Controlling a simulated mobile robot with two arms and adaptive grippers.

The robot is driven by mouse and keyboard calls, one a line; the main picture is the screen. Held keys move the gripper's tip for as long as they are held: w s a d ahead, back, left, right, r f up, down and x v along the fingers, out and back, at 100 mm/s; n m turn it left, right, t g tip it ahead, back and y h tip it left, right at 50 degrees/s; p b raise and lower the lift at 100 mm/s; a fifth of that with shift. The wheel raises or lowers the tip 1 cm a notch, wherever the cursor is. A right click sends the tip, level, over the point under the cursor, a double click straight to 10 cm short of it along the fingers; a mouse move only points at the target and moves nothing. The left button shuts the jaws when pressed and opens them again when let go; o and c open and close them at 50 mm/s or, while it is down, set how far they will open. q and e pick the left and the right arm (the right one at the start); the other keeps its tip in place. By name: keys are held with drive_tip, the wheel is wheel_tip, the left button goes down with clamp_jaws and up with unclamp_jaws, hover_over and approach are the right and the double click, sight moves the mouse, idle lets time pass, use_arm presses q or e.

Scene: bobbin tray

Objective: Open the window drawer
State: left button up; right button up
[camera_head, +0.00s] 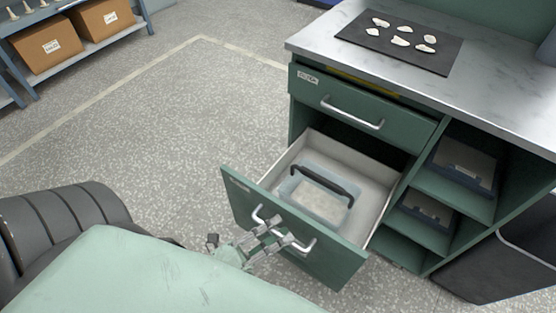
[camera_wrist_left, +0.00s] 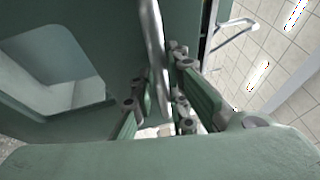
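A green lower drawer (camera_head: 232,190) is pulled well out of the green cabinet. Its front bears a curved metal handle (camera_head: 308,246), which also shows in the left wrist view (camera_wrist_left: 154,40). Inside the drawer is a clear pale box (camera_head: 318,203) with a dark carrying handle. My left gripper (camera_head: 276,232) is at the drawer handle. In the left wrist view its fingers (camera_wrist_left: 160,90) are on both sides of the bar, close against it. My right gripper is not in view. The upper drawer (camera_head: 350,108) is closed or nearly so.
The worktop (camera_head: 330,30) holds a dark mat (camera_head: 440,62) with several white pieces. Open shelves (camera_head: 455,198) beside the drawers hold dark trays. A rack with cardboard boxes (camera_head: 45,45) stands at the upper left. The floor left of the drawer is clear.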

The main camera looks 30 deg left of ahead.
use_arm(q)
drive_tip(key=shift+o, duration=1.4)
drive_tip(key=shift+s, duration=0.15)
drive_tip(key=v, duration=1.1)
drive_tip(key=shift+s+a, duration=0.25)
drive_tip(key=shift+s, duration=0.05)
